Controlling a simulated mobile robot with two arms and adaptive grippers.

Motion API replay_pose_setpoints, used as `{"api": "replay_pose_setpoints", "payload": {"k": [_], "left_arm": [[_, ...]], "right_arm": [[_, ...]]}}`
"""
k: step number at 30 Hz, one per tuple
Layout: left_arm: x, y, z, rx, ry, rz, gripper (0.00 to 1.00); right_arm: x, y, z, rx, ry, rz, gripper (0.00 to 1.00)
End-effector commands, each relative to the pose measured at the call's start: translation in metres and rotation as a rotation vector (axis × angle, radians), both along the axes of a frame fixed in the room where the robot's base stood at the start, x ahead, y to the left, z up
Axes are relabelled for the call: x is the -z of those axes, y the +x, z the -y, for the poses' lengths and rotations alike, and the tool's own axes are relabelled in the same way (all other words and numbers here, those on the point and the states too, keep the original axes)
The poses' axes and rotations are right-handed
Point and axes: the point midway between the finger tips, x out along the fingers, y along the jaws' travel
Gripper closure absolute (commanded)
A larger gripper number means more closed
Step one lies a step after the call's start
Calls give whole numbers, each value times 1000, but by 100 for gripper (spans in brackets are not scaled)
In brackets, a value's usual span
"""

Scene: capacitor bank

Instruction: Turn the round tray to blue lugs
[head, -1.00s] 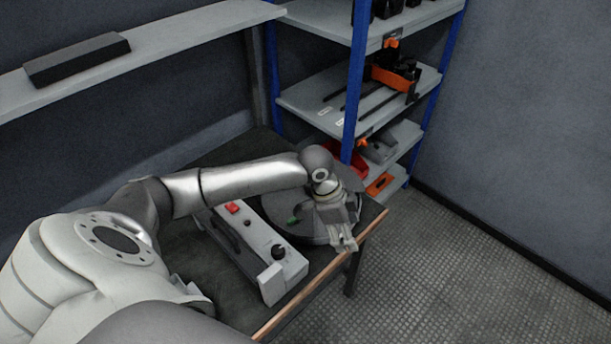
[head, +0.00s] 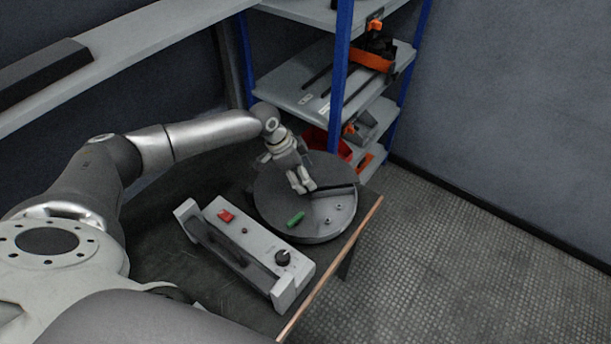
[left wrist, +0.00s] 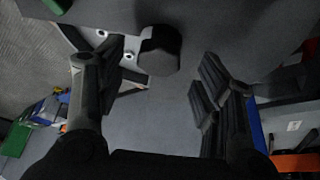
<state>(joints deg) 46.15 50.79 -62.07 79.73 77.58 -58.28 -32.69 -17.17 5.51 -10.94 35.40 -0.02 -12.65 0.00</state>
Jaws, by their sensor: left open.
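The round tray (head: 272,190) lies on the dark bench, with a mostly dark top and a paler grey section at its right front. A green piece (head: 295,219) lies on it near the front, and small pale lugs (head: 328,221) show on the paler section. A dark bar (head: 335,190) crosses the tray towards its right rim. My left gripper (head: 303,187) is open over the tray at the bar's left end. In the left wrist view a black bar end or knob (left wrist: 160,50) shows ahead between the spread fingers; contact is not clear. I make out no blue lugs. My right gripper is not shown.
A grey control box (head: 245,250) with a red switch and black knob stands left of the tray. A blue-posted shelf rack (head: 340,75) with orange-and-black tools and a red bin stands behind. The bench's wooden edge (head: 330,268) is at the right; open floor lies beyond.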

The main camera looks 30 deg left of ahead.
Motion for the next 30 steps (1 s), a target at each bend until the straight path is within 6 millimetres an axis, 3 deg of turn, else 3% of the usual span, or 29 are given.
{"api": "replay_pose_setpoints", "payload": {"k": [6,15,30], "left_arm": [[17,4,6,-1,-1,-1,39],[19,5,7,0,0,0,39],[19,5,7,-1,-2,0,100]], "right_arm": [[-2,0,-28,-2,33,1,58],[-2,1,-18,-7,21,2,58],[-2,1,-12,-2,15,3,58]]}}
